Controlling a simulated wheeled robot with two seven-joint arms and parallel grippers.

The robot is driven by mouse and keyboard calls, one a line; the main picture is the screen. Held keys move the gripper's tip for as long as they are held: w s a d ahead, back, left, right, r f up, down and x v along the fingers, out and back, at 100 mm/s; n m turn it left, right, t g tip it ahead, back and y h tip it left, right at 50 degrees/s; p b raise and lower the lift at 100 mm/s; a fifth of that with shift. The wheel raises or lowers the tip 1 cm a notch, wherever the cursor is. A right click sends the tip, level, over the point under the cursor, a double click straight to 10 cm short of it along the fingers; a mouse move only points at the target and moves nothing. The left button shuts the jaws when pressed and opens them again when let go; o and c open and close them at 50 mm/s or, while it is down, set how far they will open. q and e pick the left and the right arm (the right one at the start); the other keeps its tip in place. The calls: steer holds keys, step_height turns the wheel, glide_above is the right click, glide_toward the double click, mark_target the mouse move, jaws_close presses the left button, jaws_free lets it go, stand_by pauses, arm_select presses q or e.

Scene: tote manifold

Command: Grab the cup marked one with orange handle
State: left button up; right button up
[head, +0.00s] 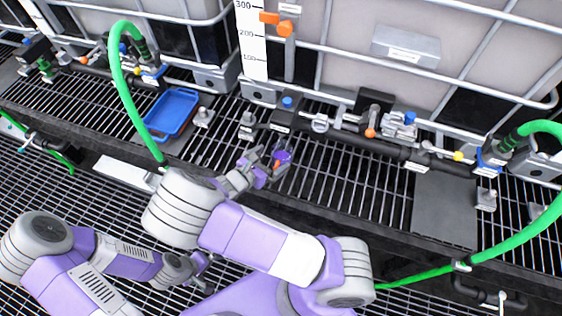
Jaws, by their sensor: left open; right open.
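My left gripper (203,266) is low in the picture, apart from the cup, open and empty, partly hidden by my other arm.
A blue tray (172,113) lies on the grated ledge. Behind it stand large caged totes with a black pipe manifold (375,143) with valves. Green hoses (120,80) hang left and right. A grey plate (445,208) covers grating on the right.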

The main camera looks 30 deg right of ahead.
mark_target(288, 148)
steer(key=b+x, duration=0.1)
steer(key=x, duration=0.4)
steer(key=shift+w+d+f+b, duration=0.15)
steer(key=shift+f+b, duration=0.05)
steer(key=shift+b, duration=0.1)
steer(key=shift+c, duration=0.2)
steer(key=c, duration=1.2)
steer(key=shift+r, duration=0.15)
